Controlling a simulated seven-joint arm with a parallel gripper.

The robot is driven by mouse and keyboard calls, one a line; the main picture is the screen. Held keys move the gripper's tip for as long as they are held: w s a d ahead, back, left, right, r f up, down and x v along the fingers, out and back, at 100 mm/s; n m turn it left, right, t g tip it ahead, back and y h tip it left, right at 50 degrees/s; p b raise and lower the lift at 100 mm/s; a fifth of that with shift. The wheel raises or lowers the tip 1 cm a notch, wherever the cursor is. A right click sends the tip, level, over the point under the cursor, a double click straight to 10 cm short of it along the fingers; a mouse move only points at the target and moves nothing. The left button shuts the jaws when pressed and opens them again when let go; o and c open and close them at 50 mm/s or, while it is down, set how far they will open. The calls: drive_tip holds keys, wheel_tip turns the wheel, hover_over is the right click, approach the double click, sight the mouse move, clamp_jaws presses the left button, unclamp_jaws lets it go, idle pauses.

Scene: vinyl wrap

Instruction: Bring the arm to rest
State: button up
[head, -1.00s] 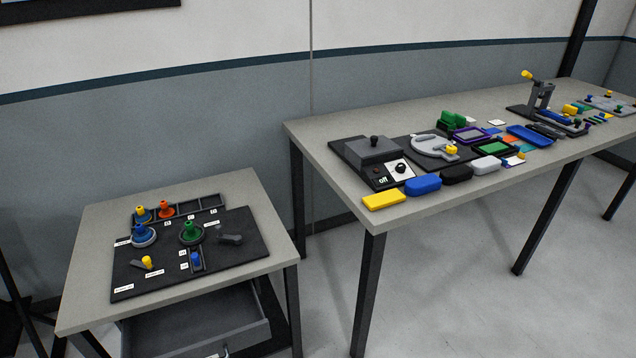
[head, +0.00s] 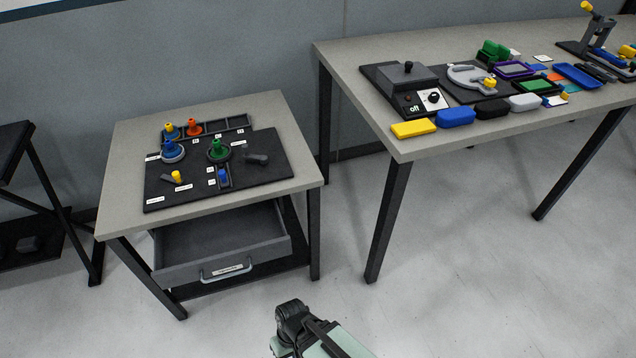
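Part of my own arm, dark and pale green, shows at the bottom middle of the head view, over the floor and in front of the small table (head: 130,215). It touches neither table. My gripper's fingers cannot be made out, so whether it is open or shut does not show. The small table carries a black board (head: 270,178) with blue, green, orange and yellow knobbed pieces. Its drawer (head: 215,240) is pulled open and looks empty.
A long table (head: 375,55) at the right holds a grey box with an "off" dial (head: 409,80), a yellow block (head: 413,129), a blue block (head: 456,117), trays and tools. A dark stand (head: 20,150) is at the far left. Open floor (head: 470,260) lies front right.

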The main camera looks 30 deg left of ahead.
drive_tip(key=w+d+f+m+h, duration=0.1)
drive_tip(key=w+d+f+m, duration=0.15)
drive_tip(key=w+d, duration=0.45)
drive_tip(key=w+d+f+m+h, duration=0.1)
drive_tip(key=w+d+f+h, duration=0.15)
drive_tip(key=d, duration=0.95)
drive_tip(key=s+d+f+m+g+y, duration=0.1)
drive_tip(key=d+m, duration=0.3)
drive_tip(key=d, duration=0.5)
drive_tip(key=s+d+f+m+g+y, duration=0.1)
drive_tip(key=d+f+m+g+y, duration=0.1)
drive_tip(key=d, duration=0.7)
drive_tip(key=shift+s+d+f+m+y, duration=0.2)
drive_tip(key=shift+s+f+m+y, duration=0.25)
drive_tip(key=shift+f+m, duration=0.35)
